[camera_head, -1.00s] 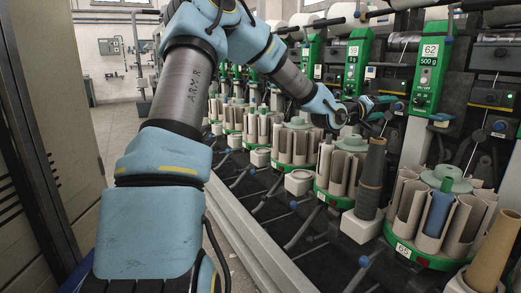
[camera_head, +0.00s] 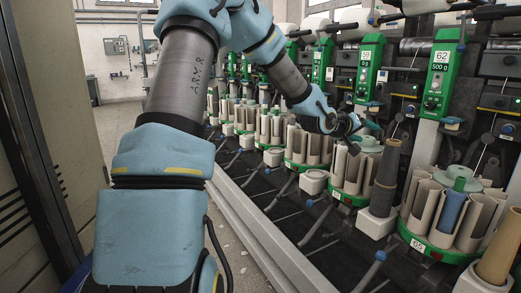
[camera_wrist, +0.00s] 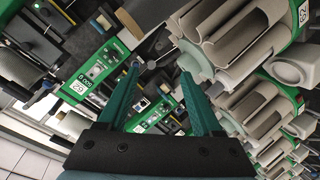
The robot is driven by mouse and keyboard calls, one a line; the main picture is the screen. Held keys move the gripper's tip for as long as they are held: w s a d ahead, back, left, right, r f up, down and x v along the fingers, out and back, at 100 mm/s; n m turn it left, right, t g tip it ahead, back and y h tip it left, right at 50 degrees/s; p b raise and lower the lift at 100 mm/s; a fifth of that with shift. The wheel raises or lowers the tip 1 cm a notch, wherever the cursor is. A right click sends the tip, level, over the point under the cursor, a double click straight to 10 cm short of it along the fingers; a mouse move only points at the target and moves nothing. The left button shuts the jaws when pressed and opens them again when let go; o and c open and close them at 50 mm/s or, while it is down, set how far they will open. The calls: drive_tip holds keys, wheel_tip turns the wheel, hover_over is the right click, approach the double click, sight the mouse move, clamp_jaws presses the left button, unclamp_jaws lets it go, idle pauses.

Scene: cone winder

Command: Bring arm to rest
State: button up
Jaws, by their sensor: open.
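My arm fills the left and middle of the head view, with its forearm reaching over toward the cone winder. My gripper (camera_head: 358,132) is in front of the machine, by the green panels and above the carousels. In the wrist view, the two teal fingers of my gripper (camera_wrist: 160,72) stand apart with nothing held between them. The wrist picture is tilted, with carousel tubes (camera_wrist: 240,40) close to the right finger and a green panel (camera_wrist: 95,72) beyond the left finger.
A row of green carousels (camera_head: 430,250) with grey and beige tubes runs along the machine. A dark cone (camera_head: 385,175) stands on a white block at the right. A metal rail (camera_head: 250,225) edges the machine. A cabinet (camera_head: 55,110) stands at left, with clear floor between.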

drive_tip(key=s+a+f+g+y+p, duration=0.1)
drive_tip(key=s+a+f+y+p, duration=0.15)
drive_tip(key=a, duration=0.55)
drive_tip(key=s+a+f+y+p, duration=0.1)
drive_tip(key=s+a+y, duration=0.25)
drive_tip(key=a, duration=0.45)
drive_tip(key=s+a+f+g+y+p, duration=0.1)
drive_tip(key=s+a+y+p, duration=0.15)
drive_tip(key=a, duration=0.65)
drive_tip(key=s+a+r+g+y+p, duration=0.1)
drive_tip(key=s+a+g+y+p, duration=0.1)
drive_tip(key=s+a, duration=1.1)
drive_tip(key=shift+s+n+g+y+p, duration=0.3)
drive_tip(key=shift+s+g+y, duration=0.3)
drive_tip(key=shift+g, duration=0.6)
drive_tip(key=shift+r, duration=0.1)
